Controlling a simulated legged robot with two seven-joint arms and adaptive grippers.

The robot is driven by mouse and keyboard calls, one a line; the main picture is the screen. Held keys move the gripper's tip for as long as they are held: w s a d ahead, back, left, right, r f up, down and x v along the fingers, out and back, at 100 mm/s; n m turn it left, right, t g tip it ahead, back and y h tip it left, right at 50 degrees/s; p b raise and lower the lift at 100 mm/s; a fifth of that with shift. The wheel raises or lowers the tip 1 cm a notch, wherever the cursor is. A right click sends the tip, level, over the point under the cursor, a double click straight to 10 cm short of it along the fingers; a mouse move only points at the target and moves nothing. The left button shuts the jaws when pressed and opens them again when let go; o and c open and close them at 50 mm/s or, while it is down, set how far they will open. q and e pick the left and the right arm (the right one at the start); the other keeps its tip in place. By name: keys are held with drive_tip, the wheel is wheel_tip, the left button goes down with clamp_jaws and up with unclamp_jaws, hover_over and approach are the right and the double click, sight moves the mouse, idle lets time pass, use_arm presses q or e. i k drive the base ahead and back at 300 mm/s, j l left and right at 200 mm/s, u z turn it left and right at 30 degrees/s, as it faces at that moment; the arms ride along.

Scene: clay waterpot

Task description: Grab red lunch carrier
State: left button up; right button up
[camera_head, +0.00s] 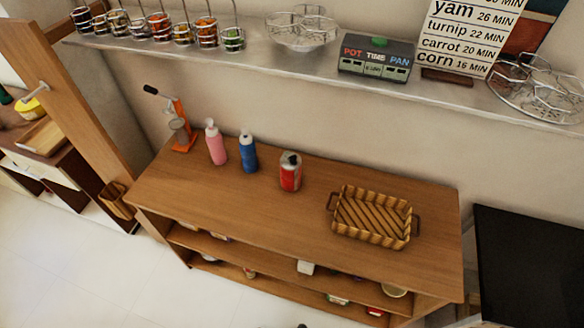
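A red cylindrical container with a grey-black top (290,172) stands upright on the wooden table (240,205), right of the blue bottle. It is the thing here that best fits the red lunch carrier, though its details are too small to make out. Nothing is touching it. Neither my left nor my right gripper can be seen in the head view.
A pink bottle (215,143), a blue bottle (248,152) and an orange juicer-like tool (181,127) stand to its left. A wicker basket (371,217) lies to its right. A wall shelf (270,62) with wire racks hangs above. The table's front middle is clear.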

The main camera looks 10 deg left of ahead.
sight(290, 174)
drive_tip(key=j+z, duration=0.3)
drive_tip(key=j, duration=0.15)
drive_tip(key=k+j+z, duration=0.1)
drive_tip(key=j+z, duration=0.2)
drive_tip(key=k+j+z, duration=0.15)
drive_tip(key=j+z, duration=0.15)
drive_tip(key=j, duration=0.2)
